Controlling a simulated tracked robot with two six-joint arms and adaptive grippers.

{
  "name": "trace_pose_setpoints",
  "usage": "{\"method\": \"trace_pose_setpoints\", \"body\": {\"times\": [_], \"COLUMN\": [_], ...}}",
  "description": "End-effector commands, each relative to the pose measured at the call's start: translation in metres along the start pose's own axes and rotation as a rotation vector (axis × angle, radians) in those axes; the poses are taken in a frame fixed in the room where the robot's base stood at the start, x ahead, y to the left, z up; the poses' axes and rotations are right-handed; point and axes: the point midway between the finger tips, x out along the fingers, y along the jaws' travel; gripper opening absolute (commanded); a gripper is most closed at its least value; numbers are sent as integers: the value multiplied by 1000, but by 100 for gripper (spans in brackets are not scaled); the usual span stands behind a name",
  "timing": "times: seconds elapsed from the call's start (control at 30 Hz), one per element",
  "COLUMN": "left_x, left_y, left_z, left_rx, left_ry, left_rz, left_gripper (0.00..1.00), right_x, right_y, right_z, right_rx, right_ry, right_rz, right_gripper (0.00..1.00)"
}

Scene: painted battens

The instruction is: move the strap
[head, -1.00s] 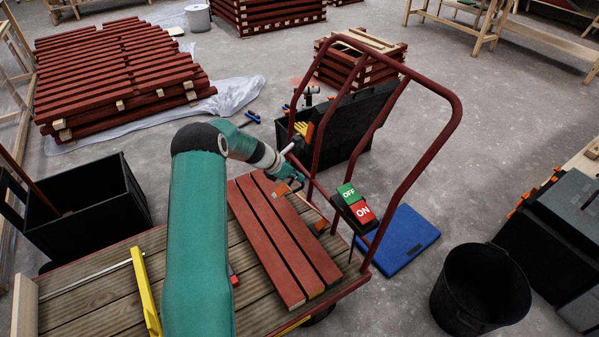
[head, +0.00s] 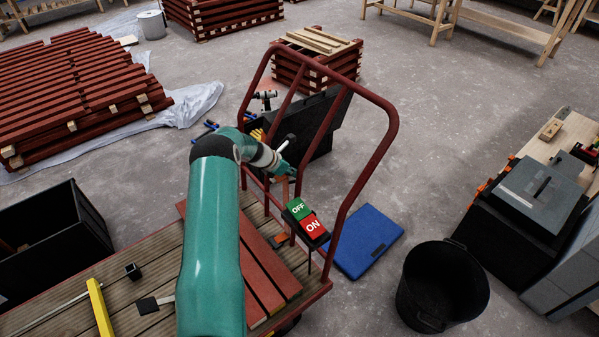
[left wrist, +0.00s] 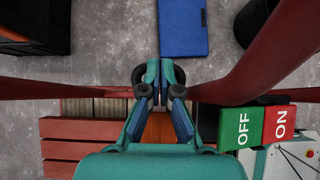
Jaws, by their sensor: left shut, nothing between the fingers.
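My left gripper (head: 287,172) is at the red push handle of the cart, above and left of the OFF/ON switch box. In the left wrist view its fingertips (left wrist: 159,72) are together with nothing held between them. An orange-brown strip (left wrist: 158,128) shows between the finger bases, beyond them. I cannot tell whether this is the strap, and no other strap is clear. A small dark orange-edged piece (head: 278,240) lies on the red battens (head: 262,262) on the cart. My left arm hides part of the deck. My right gripper is not in view.
The red handle frame (head: 376,175) rises close around my gripper, with the switch box (head: 306,219) on it. A yellow bar (head: 100,310) lies on the cart deck.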

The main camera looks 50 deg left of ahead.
Motion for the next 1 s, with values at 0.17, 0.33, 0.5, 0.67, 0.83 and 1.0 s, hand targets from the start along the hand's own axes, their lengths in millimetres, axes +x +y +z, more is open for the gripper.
{"method": "trace_pose_setpoints", "body": {"times": [0.17, 0.33, 0.5, 0.67, 0.83, 1.0], "left_x": [-1, 2, 3, -1, -18, -43], "left_y": [0, -4, -5, -5, -6, -5], "left_z": [0, 4, 6, 10, 21, 39], "left_rx": [2, 8, 9, 10, 10, 11], "left_ry": [-3, -3, -3, -3, -3, -4], "left_rz": [-1, -6, -7, -8, -8, -8], "left_gripper": [0, 0, 0, 0, 0, 0], "right_x": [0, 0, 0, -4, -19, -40], "right_y": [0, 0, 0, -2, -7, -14], "right_z": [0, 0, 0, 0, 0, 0], "right_rx": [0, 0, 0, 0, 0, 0], "right_ry": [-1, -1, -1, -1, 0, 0], "right_rz": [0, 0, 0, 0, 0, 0], "right_gripper": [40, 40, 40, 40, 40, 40]}}
